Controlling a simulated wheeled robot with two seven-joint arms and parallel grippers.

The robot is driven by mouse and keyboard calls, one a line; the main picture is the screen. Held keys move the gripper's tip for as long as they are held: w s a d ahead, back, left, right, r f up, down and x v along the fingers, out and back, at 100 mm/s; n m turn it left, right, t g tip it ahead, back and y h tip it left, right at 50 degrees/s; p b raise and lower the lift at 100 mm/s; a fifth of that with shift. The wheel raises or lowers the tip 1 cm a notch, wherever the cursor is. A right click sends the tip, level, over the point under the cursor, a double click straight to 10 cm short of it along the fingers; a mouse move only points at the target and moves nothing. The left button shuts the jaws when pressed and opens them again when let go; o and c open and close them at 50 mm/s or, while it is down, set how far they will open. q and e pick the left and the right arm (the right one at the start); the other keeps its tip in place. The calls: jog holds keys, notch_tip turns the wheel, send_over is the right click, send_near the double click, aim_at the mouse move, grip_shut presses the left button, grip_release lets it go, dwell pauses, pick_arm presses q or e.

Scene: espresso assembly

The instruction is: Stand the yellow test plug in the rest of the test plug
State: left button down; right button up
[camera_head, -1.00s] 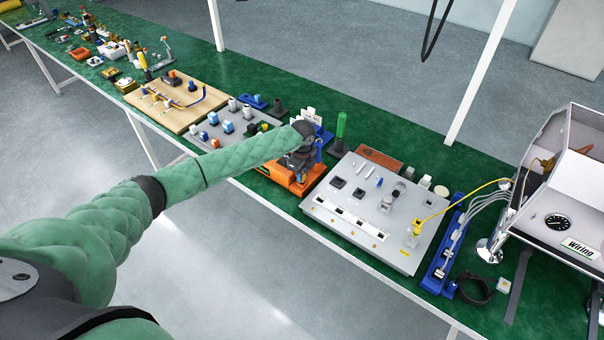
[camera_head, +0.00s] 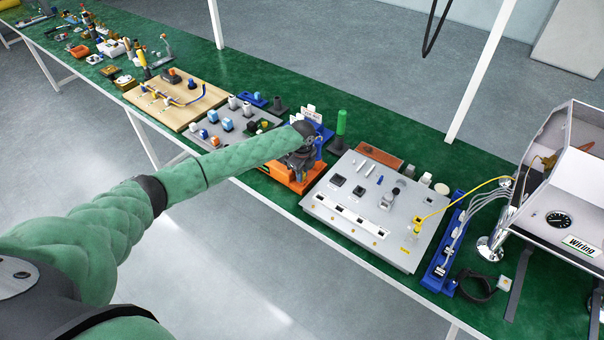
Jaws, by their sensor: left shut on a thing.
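My left gripper (camera_head: 299,168) is at the end of the green arm, low over an orange stand (camera_head: 288,178) with a blue upright part (camera_head: 322,138) behind it. Its fingers are small and dark here, and the wrist covers most of them. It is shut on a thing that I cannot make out. A yellow plug (camera_head: 417,224) on a yellow cable (camera_head: 462,196) is at the right side of the grey panel (camera_head: 330,198), apart from my left gripper. I cannot tell whether it is the test plug, nor which part is its rest. My right gripper is out of view.
A green cylinder (camera_head: 341,122) on a dark base stands behind the orange stand. A blue connector strip (camera_head: 444,250) and a white machine (camera_head: 565,185) are at the right. Left are a grey board (camera_head: 262,117) and a wooden board (camera_head: 195,108) with parts.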

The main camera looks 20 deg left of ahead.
pick_arm(q)
jog(key=shift+f, duration=0.15)
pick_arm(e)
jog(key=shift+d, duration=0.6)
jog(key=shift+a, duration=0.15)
pick_arm(q)
jog(key=c, duration=1.5)
grip_release()
jog(key=shift+o, duration=1.3)
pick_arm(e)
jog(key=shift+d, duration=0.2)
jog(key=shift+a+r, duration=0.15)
